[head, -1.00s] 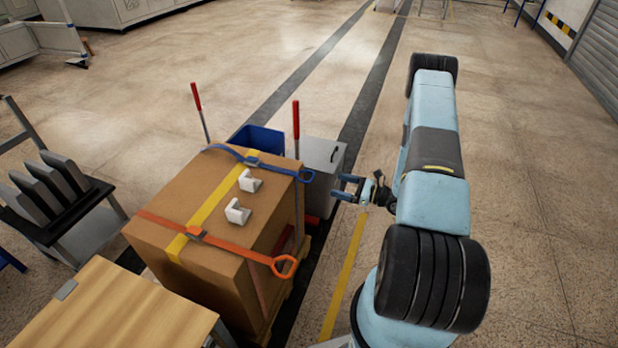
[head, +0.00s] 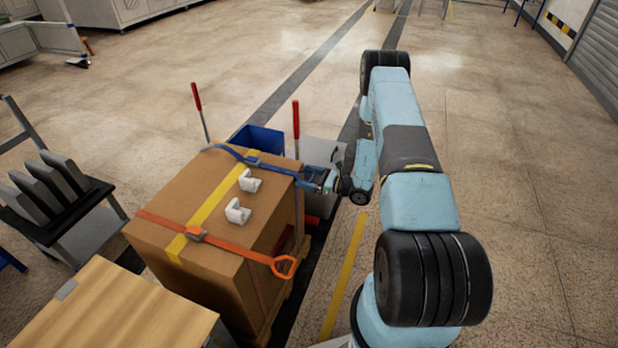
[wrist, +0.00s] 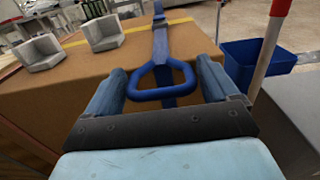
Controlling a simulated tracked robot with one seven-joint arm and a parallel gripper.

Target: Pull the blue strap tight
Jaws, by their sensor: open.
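The blue strap (head: 231,152) runs across the top of a large cardboard box (head: 160,230), through a buckle (head: 252,162), and ends in a blue loop handle at the box's right edge. In the wrist view the blue handle (wrist: 162,94) lies between the two fingers of my gripper (wrist: 160,88), with a finger on each side. My gripper (head: 315,180) is open around the handle in the head view, where it largely hides the handle. The strap (wrist: 160,40) leads away from the handle over the box top.
An orange strap (head: 235,246) with its own handle (head: 284,266) crosses the box nearer me. Two white corner pieces (head: 238,211) sit on top. Red-handled poles (head: 296,120) stand beside the box. A blue bin (head: 258,140) and grey cabinet (head: 325,150) are behind. Floor to the right is clear.

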